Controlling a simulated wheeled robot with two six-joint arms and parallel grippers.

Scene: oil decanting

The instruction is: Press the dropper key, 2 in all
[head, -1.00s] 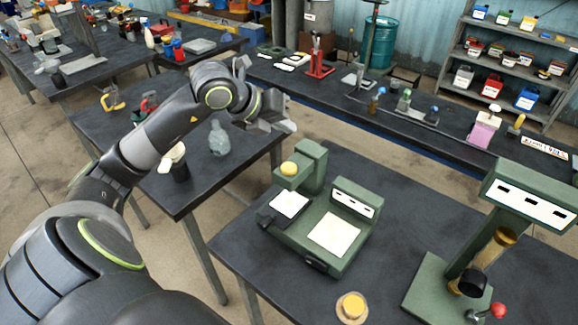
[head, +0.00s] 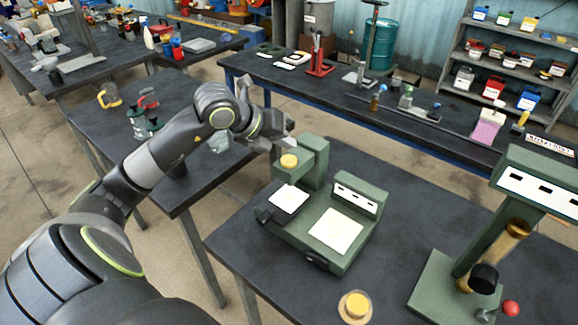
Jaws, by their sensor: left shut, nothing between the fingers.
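A green dropper device (head: 318,238) stands on the dark front table, with white pads on its base. My left gripper (head: 287,141) is shut and empty. In the picture its fingertips are just above the yellow key; a small gap seems to remain, and I cannot tell the exact height. A second yellow round button (head: 356,305) on a pale base lies near the table's front edge. I cannot tell from the picture alone which is the dropper key. My right gripper is out of view.
A green stand (head: 438,285) with an amber glass tube (head: 508,243) and a red-knobbed lever is at the right. A long bench (head: 335,85) with tools runs behind. My left arm crosses above the left table (head: 190,180).

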